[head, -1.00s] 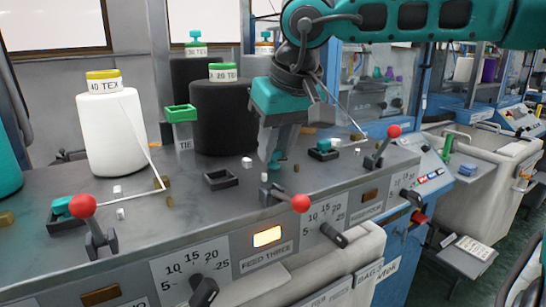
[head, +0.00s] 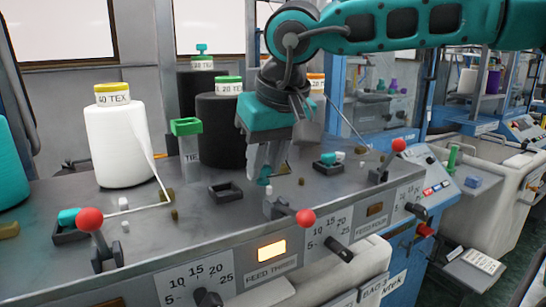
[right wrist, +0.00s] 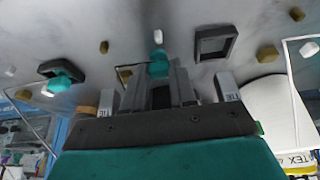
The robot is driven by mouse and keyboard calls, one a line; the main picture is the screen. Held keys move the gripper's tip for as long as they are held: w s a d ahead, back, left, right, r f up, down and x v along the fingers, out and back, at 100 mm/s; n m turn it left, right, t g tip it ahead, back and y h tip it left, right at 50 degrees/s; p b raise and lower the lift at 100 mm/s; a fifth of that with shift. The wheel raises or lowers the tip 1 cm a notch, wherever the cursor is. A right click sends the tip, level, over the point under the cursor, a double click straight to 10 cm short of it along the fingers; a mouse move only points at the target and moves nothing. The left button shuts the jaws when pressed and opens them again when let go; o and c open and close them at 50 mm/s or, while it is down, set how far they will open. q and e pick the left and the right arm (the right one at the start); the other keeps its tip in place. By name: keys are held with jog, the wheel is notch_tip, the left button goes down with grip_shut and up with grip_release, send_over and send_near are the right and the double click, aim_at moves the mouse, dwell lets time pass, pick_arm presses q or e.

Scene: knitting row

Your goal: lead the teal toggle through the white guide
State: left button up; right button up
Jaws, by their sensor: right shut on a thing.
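My right gripper (head: 264,176) points down over the grey machine top, its fingers shut on a small teal toggle (head: 264,181). In the right wrist view the toggle (right wrist: 158,66) shows at the fingertips. One small white guide (head: 269,190) stands just in front of the toggle; in the right wrist view a white block (right wrist: 158,37) lies just beyond it, with a small gap. I cannot tell which white one the task means. My left gripper is not in view.
An empty dark square holder (head: 225,193) is left of the gripper. Teal toggles sit in holders at left (head: 68,217) and right (head: 328,159). Red-knobbed levers (head: 305,218) line the front edge. A black yarn cone (head: 220,130) and white cone (head: 118,145) stand behind.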

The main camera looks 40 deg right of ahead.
jog(key=shift+w+a, duration=0.1)
jog(key=shift+a, duration=1.45)
dwell(0.4)
